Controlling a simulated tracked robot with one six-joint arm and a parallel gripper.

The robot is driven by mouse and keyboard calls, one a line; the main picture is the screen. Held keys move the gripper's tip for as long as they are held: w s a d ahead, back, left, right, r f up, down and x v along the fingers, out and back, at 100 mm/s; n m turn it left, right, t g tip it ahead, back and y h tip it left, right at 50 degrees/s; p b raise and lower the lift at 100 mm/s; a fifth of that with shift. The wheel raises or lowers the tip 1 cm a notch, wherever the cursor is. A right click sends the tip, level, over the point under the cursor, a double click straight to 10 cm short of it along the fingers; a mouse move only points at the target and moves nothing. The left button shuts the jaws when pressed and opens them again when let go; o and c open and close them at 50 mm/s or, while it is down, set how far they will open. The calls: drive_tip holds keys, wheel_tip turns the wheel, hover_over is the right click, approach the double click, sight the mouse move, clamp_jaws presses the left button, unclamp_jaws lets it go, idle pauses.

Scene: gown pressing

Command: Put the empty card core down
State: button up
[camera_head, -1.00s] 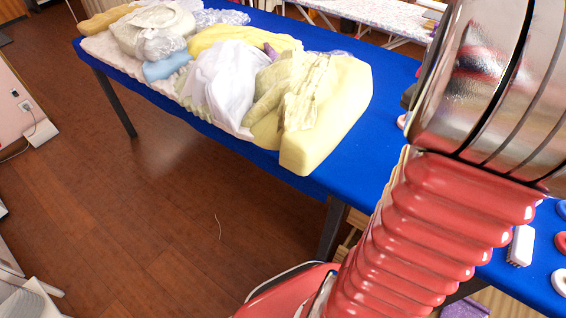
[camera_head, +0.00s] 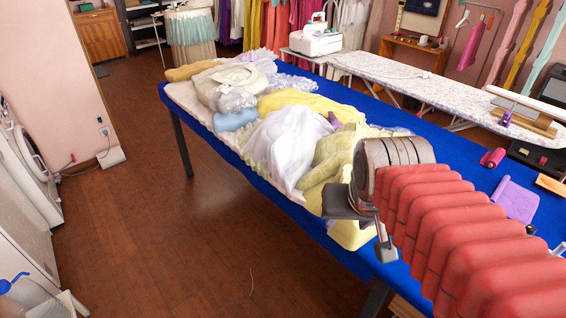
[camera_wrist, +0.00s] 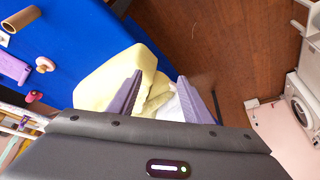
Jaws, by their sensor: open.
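A brown card tube (camera_wrist: 22,19), which looks like the card core, lies on the blue table (camera_wrist: 85,45) at the upper left of the wrist view. I cannot pick it out for sure in the head view. My gripper (camera_wrist: 160,92) is open, with nothing between its two grey-purple fingers. The tube lies well apart from it.
Heaped garments (camera_head: 285,140) cover the table's left and middle. A purple piece (camera_head: 515,200) and a red roll (camera_head: 493,157) lie at the right. An ironing board (camera_head: 410,80) stands behind. Open wooden floor (camera_head: 190,240) lies in front.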

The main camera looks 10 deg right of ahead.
drive_tip(key=s+a+n+y, duration=0.1)
drive_tip(key=s+a+n, duration=0.2)
drive_tip(key=a, duration=0.4)
drive_tip(key=shift+s+t, duration=0.25)
drive_tip(key=shift+t, duration=0.15)
drive_tip(key=shift+c, duration=0.2)
